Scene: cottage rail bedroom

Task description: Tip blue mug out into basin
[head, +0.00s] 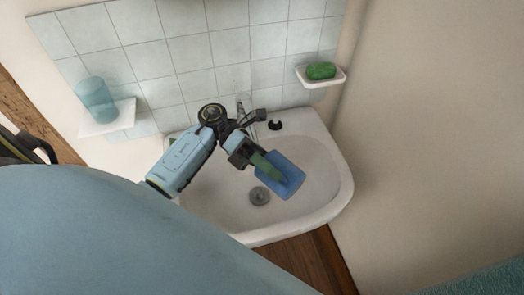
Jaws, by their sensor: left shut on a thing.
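The blue mug (292,183) is over the white basin (325,165) in the head view, above and to the right of the drain. My left gripper (266,166) is shut on the mug, and its arm comes in from the left across the back of the basin. A green strip lies across the mug by the jaws. The mug looks tilted, but its opening cannot be made out, and I cannot see any liquid. My right gripper is not in view.
The tap (242,106) stands behind my left wrist. A clear blue tumbler (96,100) is on a white shelf (107,118) at left. A green soap (321,71) lies in a wall dish (323,81) at right. Walls close in behind and at right.

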